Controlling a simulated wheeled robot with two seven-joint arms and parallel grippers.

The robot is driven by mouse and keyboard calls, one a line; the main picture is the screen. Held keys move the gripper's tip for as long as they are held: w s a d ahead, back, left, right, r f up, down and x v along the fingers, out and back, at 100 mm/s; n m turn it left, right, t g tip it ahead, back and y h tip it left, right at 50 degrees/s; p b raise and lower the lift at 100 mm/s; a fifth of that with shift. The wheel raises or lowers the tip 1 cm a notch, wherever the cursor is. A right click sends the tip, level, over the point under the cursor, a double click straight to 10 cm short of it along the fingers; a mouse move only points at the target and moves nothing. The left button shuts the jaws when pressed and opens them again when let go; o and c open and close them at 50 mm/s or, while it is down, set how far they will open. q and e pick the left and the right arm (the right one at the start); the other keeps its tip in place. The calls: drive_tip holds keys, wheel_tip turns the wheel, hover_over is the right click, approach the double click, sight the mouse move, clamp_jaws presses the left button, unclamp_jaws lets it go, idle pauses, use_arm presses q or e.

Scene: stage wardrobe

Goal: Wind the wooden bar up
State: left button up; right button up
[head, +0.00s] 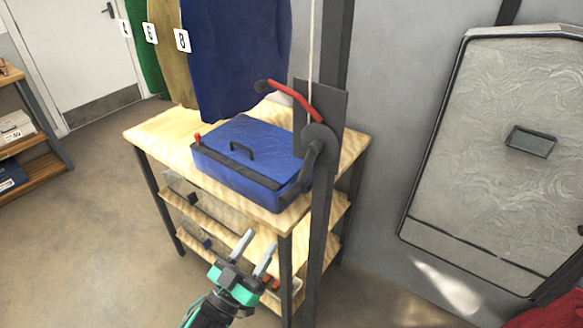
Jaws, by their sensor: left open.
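A dark winch (318,134) is fixed to a black upright post (338,60). A red lever (292,97) with a dark knob points up and left from it. A dark crank arm (312,160) hangs down from its hub, with its lower end in front of the blue case. A pale rope (312,40) runs straight up from the winch out of the picture. The wooden bar is not in view. My left gripper (261,240) is open and empty, below and left of the winch, apart from it. My right gripper is not in view.
A blue case (246,150) lies on a wooden shelved table (160,128) behind the post. Green, ochre and blue garments (235,50) with number tags hang above. A grey framed panel (490,140) stands at right. Open floor (110,220) lies left.

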use_arm(q)
drive_tip(key=p, duration=0.4)
approach(297, 184)
drive_tip(key=shift+y, duration=0.4)
drive_tip(key=x, duration=0.6)
drive_tip(key=shift+w+d+r, duration=0.1)
drive_tip(key=shift+w+r, duration=0.05)
drive_tip(key=shift+r, duration=0.05)
drive_tip(key=shift+w+d+r, duration=0.15)
drive_tip(key=shift+w+d, duration=0.15)
drive_tip(key=shift+w, duration=0.15)
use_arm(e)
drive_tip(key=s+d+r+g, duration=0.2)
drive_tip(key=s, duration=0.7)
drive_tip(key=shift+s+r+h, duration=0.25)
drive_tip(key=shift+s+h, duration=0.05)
use_arm(q)
drive_tip(key=shift+g, duration=0.3)
clamp_jaws()
